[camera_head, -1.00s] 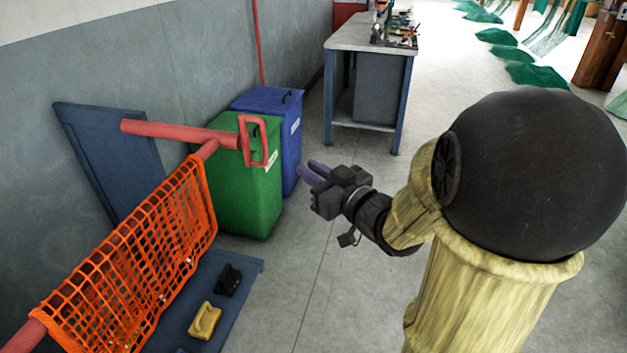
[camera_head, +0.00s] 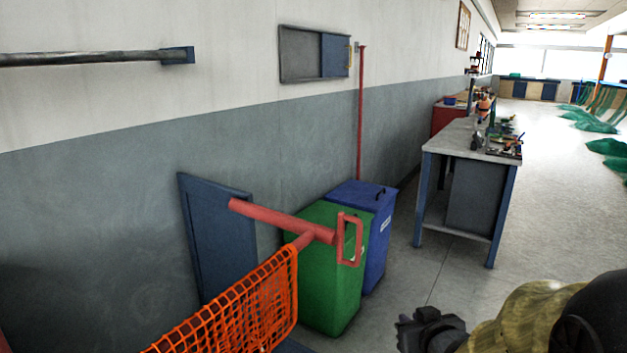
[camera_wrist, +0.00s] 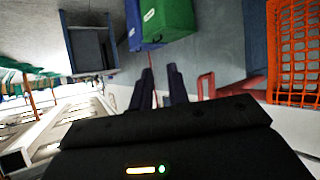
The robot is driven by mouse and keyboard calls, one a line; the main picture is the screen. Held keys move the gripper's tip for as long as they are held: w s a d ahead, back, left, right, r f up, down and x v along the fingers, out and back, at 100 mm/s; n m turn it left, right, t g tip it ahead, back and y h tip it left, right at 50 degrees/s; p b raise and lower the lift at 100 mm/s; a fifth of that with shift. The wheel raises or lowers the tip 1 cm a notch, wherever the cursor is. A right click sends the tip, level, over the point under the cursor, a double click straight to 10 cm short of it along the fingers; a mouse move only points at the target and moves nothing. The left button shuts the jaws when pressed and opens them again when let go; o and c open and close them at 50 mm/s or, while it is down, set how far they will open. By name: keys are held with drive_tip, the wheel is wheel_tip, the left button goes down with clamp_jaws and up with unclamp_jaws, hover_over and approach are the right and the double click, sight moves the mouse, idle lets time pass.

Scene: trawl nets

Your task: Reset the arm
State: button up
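My gripper (camera_wrist: 160,82) shows in the wrist view as two dark fingers with a narrow gap and nothing between them. In the head view, the dark gripper body (camera_head: 430,328) is at the bottom edge, right of the green bin. Its fingers cannot be made out there. My arm's yellowish sleeve and black joint fill the bottom right corner. The gripper appears apart from the things around it.
A green bin (camera_head: 325,285) and a blue bin (camera_head: 378,235) stand by the wall. A workbench (camera_head: 455,135) stands behind. Open floor (camera_head: 425,270) lies between.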

drive_tip(key=s+a+f+m+g+h, duration=0.15)
drive_tip(key=s+a+f+g, duration=0.25)
drive_tip(key=s+f+g, duration=0.7)
wheel_tip(320, 180, up, 25)
drive_tip(key=s+t+p, duration=0.1)
drive_tip(key=s+p, duration=0.1)
drive_tip(key=p, duration=2.1)
drive_tip(key=shift+a+f+y, duration=0.15)
drive_tip(key=shift+a+y, duration=0.2)
drive_tip(key=shift+s, duration=0.1)
